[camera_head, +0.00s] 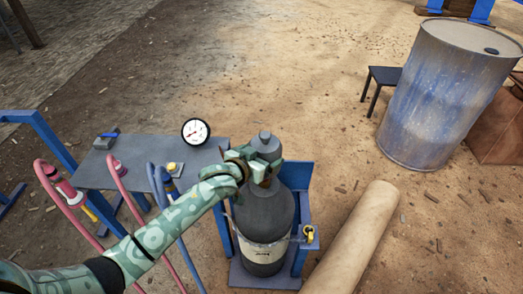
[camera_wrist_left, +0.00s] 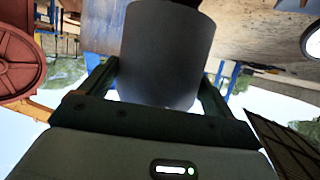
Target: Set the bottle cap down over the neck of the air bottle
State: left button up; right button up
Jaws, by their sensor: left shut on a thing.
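The bottle cap (camera_head: 265,143) is a grey cylinder with a narrower knob on top. My left gripper (camera_head: 254,166) is shut on it and holds it over the top of the air bottle. In the left wrist view the cap (camera_wrist_left: 166,55) fills the space between the two dark fingers (camera_wrist_left: 160,88). The air bottle (camera_head: 264,215) is dark grey with a pale label and stands upright in a blue stand. Its neck is mostly hidden by my gripper and the cap; I cannot tell whether the cap touches it. My right gripper is not in view.
A grey table (camera_head: 130,178) with a pressure gauge (camera_head: 195,131) stands left of the bottle. Red and blue hoses (camera_head: 122,195) hang near my left arm. A tan roll (camera_head: 355,235) lies to the right. A blue drum (camera_head: 440,95) stands farther off on sandy ground.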

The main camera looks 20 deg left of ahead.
pick_arm(q)
jog(key=shift+f+b, duration=1.15)
jog(key=shift+f, duration=1.45)
jog(key=shift+f+b, duration=0.65)
jog(key=shift+f, duration=1.05)
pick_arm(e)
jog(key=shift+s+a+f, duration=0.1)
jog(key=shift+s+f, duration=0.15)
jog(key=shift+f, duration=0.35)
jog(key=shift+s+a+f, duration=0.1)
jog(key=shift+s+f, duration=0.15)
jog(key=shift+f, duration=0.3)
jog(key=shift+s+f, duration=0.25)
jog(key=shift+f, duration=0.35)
pick_arm(q)
jog(key=o, duration=1)
jog(key=shift+c, duration=0.2)
jog(key=p+v, duration=0.7)
jog(key=v, duration=0.9)
jog(key=shift+s, duration=0.2)
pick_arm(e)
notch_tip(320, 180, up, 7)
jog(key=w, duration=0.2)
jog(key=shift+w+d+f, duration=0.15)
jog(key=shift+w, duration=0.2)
